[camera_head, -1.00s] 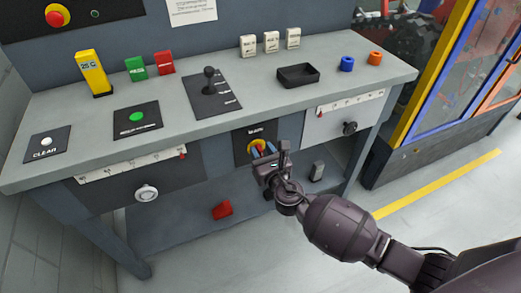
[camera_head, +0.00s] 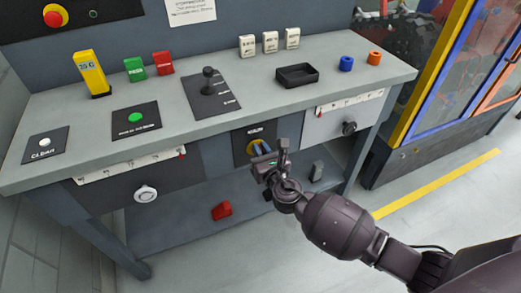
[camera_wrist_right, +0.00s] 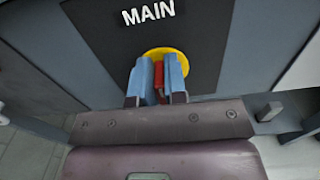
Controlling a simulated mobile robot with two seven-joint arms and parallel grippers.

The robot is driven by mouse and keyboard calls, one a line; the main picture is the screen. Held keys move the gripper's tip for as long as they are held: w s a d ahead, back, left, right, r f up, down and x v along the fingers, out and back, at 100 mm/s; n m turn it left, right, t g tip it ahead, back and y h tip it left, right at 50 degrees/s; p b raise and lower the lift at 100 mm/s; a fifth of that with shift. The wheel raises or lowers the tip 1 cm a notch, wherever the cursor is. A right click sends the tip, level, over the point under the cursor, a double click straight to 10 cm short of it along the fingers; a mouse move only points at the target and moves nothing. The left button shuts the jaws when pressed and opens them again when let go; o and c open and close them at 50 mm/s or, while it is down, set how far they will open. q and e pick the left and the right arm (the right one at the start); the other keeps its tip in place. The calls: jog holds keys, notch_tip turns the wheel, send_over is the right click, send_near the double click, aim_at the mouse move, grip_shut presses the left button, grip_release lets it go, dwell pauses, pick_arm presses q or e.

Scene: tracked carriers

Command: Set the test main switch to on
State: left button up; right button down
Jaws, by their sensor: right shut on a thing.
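The main switch has a yellow disc (camera_wrist_right: 178,54) on a dark plate marked MAIN (camera_wrist_right: 150,14) in the right wrist view. Its red handle (camera_wrist_right: 159,76) stands between the two blue fingers of my right gripper (camera_wrist_right: 158,78), which is shut on it. In the head view the yellow disc (camera_head: 253,147) shows on the front of the bench, partly hidden by my right gripper (camera_head: 262,148). The fingers hide part of the handle, and I cannot read any position marks. My left gripper is not in view.
The grey bench top (camera_head: 215,135) overhangs the switch. A white-faced panel with a black knob (camera_head: 349,128) is to its right, and a drawer with a white knob (camera_head: 145,193) to its left. A red block (camera_head: 221,210) lies on the lower shelf.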

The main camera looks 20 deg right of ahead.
jog(key=shift+f, duration=0.1)
pick_arm(q)
jog(key=b, duration=0.1)
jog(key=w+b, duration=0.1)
jog(key=b, duration=0.1)
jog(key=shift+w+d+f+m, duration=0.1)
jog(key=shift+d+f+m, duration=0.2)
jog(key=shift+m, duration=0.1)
pick_arm(e)
jog(key=m, duration=0.5)
jog(key=d+f+m, duration=0.1)
jog(key=m, duration=0.5)
jog(key=d+f+m, duration=0.1)
jog(key=m, duration=0.5)
jog(key=shift+d, duration=0.1)
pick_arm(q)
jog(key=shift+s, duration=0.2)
pick_arm(e)
jog(key=shift+m, duration=0.4)
jog(key=c, duration=1.3)
grip_release()
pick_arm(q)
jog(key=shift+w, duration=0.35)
pick_arm(e)
jog(key=shift+o, duration=0.7)
